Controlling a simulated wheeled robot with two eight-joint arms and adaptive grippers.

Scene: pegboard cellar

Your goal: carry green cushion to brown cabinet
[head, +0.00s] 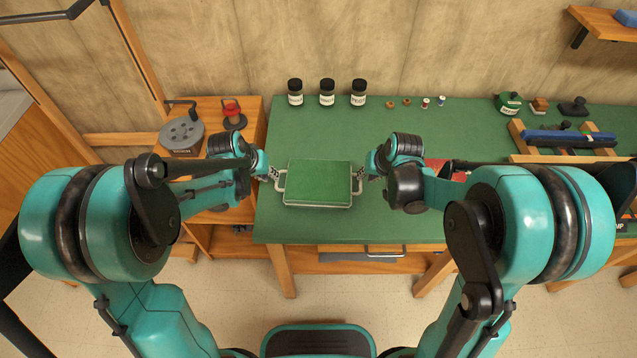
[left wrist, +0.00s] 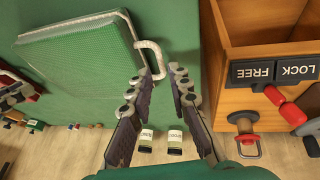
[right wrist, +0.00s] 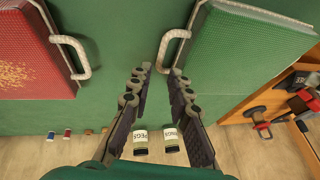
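The green cushion (head: 319,182) lies flat on the green bench top, a pad in a pale frame with a handle at each side. It also shows in the left wrist view (left wrist: 78,55) and the right wrist view (right wrist: 245,60). My left gripper (head: 271,174) is open at its left handle (left wrist: 158,62), which reaches to between the fingertips. My right gripper (head: 366,175) is open at its right handle (right wrist: 168,50), whose near end is at the fingertips. The brown cabinet (head: 258,118), a wooden unit, stands left of the bench.
A grey round weight (head: 181,134) and a red-handled item (head: 232,113) sit on the cabinet. Black-lidded jars (head: 327,92) and small spools stand along the bench's back. A red padded item (right wrist: 35,50) lies right of the cushion. Bench is clear behind the cushion.

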